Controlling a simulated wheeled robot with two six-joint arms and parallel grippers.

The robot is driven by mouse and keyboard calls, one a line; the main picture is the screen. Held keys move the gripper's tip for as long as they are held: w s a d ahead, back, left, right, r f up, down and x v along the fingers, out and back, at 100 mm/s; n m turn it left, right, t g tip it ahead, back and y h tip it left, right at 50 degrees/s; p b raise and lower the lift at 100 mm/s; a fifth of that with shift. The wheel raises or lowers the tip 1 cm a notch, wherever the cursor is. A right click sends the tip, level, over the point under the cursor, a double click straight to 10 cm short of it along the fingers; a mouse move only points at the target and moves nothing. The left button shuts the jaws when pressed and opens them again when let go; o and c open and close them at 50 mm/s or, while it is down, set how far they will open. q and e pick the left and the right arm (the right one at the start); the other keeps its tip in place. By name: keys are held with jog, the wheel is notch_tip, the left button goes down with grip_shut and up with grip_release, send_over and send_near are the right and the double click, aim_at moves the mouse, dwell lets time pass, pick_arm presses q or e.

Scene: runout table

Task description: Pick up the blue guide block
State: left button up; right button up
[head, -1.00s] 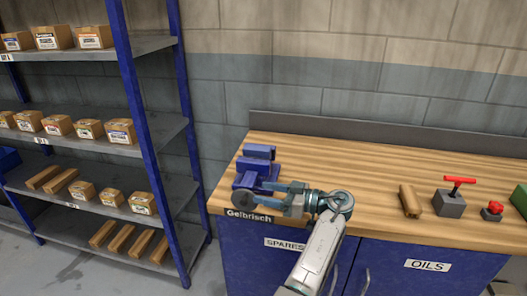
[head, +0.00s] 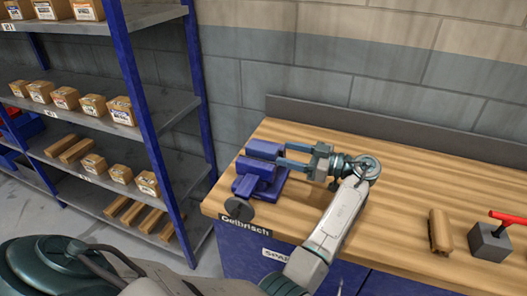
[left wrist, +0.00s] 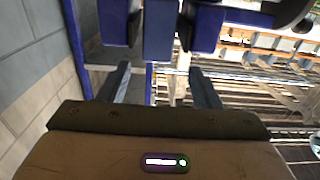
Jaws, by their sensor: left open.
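A blue vise-like fixture (head: 245,187) stands at the left front corner of the wooden bench. Blue blocks show at its top in the head view. In the left wrist view, a blue block (left wrist: 159,30) stands between two other blue parts, with narrow gaps on both sides. It looks like the guide block, but I cannot tell for certain. My left gripper (head: 279,155) is open, to the right of the fixture's upper part, fingers pointing left at it. In the left wrist view the fingers (left wrist: 158,80) are spread and empty, just short of the blue block. My right gripper is not in view.
A brown block (head: 440,232) and a grey block with a red T-handle (head: 490,243) sit farther right on the bench (head: 400,180). A blue-framed shelf (head: 165,130) with cardboard boxes stands to the left. A low backboard (head: 390,130) runs along the bench's rear.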

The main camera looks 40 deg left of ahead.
aim_at(267, 148)
pick_arm(q)
jog(key=p+x, duration=0.2)
jog(key=x, duration=0.1)
jog(key=p+x, duration=0.1)
jog(key=x, duration=0.2)
jog(key=shift+w+a+p, duration=0.2)
jog(key=shift+p, duration=0.15)
jog(key=shift+a, duration=0.35)
jog(key=shift+s+a+f, duration=0.1)
jog(key=shift+a+f, duration=0.05)
jog(key=c, duration=1)
grip_shut()
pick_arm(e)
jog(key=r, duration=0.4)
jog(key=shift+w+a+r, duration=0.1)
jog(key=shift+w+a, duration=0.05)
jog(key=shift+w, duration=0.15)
